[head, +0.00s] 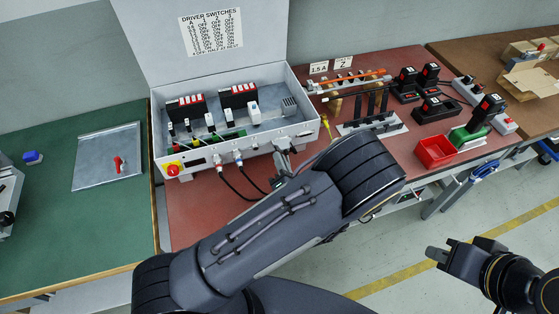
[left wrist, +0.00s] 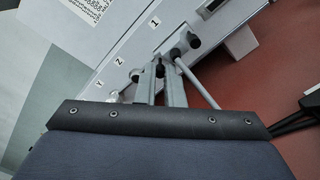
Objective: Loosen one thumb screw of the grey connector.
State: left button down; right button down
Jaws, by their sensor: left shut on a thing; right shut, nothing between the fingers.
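The grey connector (left wrist: 176,46) sits on the front panel of the grey control box (head: 240,160), with a grey cable running from it. One dark thumb screw (left wrist: 194,41) shows at its upper right end, clear of my fingers. My left gripper (left wrist: 161,72) is shut on the other thumb screw (left wrist: 159,69), at the connector's lower left end; the fingertips partly hide it. In the head view my left gripper (head: 283,163) is at the box's right front, largely behind my own arm. My right gripper (head: 437,256) is shut and empty, over the floor at the right.
The box's lid stands open. Black cables (head: 235,187) hang from its front, and a red knob (head: 173,170) is at its left. On the red bench to the right are a red bin (head: 435,152), a black rack (head: 372,122) and several black tools (head: 437,108).

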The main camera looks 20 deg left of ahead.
pick_arm(q)
jog(key=n+b, duration=0.2)
jog(key=shift+f+n, duration=0.25)
jog(key=shift+n, duration=0.15)
jog(key=shift+r+n, duration=0.1)
jog(key=shift+n, duration=0.4)
jog(key=n+b, duration=0.3)
jog(key=shift+n, duration=0.3)
jog(key=shift+n+b, duration=0.35)
jog(key=shift+n, duration=0.05)
jog(key=shift+r, duration=0.15)
jog(key=c, duration=1.8)
grip_release()
jog(key=shift+o, duration=0.2)
jog(key=shift+v, duration=3)
